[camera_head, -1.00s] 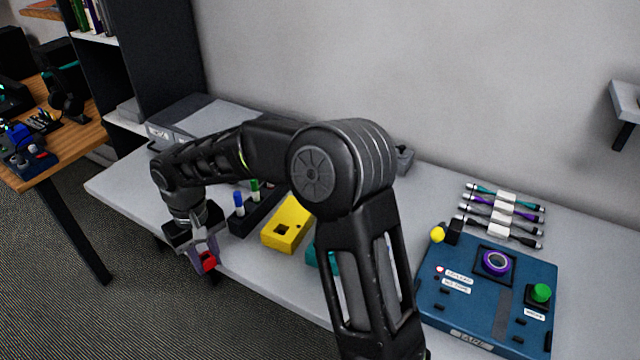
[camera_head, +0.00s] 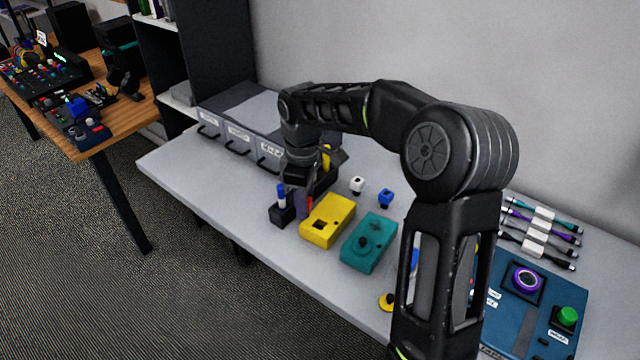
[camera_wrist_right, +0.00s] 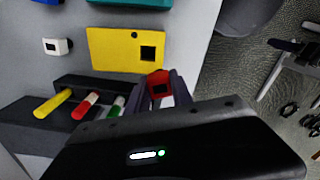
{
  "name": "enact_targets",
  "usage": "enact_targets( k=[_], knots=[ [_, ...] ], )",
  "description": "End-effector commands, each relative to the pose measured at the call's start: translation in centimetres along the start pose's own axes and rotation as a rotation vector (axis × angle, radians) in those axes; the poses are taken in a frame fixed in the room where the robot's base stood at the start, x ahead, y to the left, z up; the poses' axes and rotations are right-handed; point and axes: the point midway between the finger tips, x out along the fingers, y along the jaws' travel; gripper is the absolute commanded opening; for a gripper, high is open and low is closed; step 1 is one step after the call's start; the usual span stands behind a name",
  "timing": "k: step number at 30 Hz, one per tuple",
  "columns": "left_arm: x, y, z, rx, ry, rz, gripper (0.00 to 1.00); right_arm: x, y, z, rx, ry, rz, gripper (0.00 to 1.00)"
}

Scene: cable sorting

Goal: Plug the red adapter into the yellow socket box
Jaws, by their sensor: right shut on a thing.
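The yellow socket box (camera_head: 341,211) lies on the table, with a dark square opening on its top face. It also shows in the right wrist view (camera_wrist_right: 110,48), its square hole at the end near my gripper. My right gripper (camera_head: 304,207) is just left of the box in the head view. In the wrist view, its fingers (camera_wrist_right: 160,90) are shut on the red adapter (camera_wrist_right: 158,80). The adapter appears close beside the box's edge, apart from the square hole; its height above the table is unclear. My left gripper is not in view.
A dark marker holder (camera_wrist_right: 70,83) with several markers stands close to my right gripper. A teal box (camera_head: 368,243) is right of the yellow box. White (camera_head: 357,185) and blue (camera_head: 386,197) adapters lie behind. Grey drawers (camera_head: 238,140) stand at back left.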

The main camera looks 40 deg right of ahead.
Motion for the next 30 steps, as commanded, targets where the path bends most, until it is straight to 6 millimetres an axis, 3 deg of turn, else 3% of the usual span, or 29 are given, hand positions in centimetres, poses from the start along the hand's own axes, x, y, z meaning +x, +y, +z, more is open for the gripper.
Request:
enact_targets(
  k=[1, 6, 16, 30],
  knots=[
    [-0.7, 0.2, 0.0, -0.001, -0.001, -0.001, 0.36, -1.1, 0.7, 1.1, -0.047, -0.001, 0.001, 0.00],
    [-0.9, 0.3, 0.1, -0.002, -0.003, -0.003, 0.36, -2.0, 1.6, 3.0, -0.167, -0.003, 0.001, 0.00],
    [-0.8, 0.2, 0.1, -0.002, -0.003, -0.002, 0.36, -1.9, 1.6, 3.1, -0.181, -0.003, 0.002, 0.00],
    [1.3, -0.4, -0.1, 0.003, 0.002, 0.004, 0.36, 1.0, 1.6, 3.1, -0.180, -0.004, 0.001, 0.00]
  ],
)
